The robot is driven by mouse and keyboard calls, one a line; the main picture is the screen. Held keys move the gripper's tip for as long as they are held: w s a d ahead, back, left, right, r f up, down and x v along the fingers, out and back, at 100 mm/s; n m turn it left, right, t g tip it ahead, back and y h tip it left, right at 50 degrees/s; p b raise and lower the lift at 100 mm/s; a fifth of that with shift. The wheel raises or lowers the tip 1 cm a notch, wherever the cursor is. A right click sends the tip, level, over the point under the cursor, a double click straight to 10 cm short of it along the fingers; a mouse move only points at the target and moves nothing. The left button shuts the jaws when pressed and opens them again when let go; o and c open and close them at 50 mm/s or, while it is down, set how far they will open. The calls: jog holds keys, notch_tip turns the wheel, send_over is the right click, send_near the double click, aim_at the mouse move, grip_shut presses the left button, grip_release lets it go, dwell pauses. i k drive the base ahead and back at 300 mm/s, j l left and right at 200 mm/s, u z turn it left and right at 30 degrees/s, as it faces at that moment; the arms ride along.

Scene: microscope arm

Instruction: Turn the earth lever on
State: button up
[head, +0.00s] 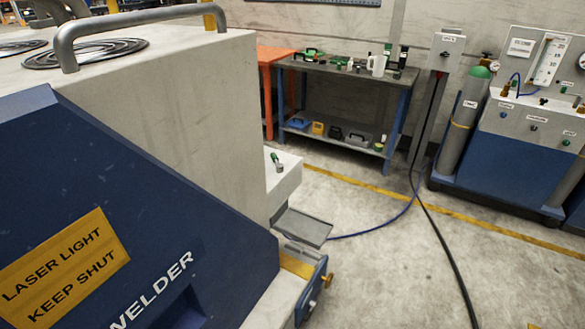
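No part clearly labelled as the earth lever can be made out. A pale box (448,47) with a small, unreadable label tops a tall post by the back wall, and a small dark part shows on its front. A small green-topped fitting (277,161) stands on the pale ledge (284,182) of the laser welder (165,130). I cannot tell whether either is the lever, or its position. My gripper is not in view.
The blue and white welder fills the left, with a grey tray (302,227) jutting out. A workbench (340,72) and gas cylinder (467,112) beside a panel (538,118) stand behind.

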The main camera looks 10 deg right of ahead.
aim_at(280, 167)
jog(key=i+l+u, duration=0.25)
jog(key=i+l, duration=0.15)
jog(key=l, duration=0.2)
jog(key=i+l+u, duration=0.15)
jog(key=l, duration=0.15)
jog(key=i+l, duration=0.1)
jog(key=l, duration=0.25)
jog(key=i+l+u, duration=0.15)
jog(key=l, duration=0.2)
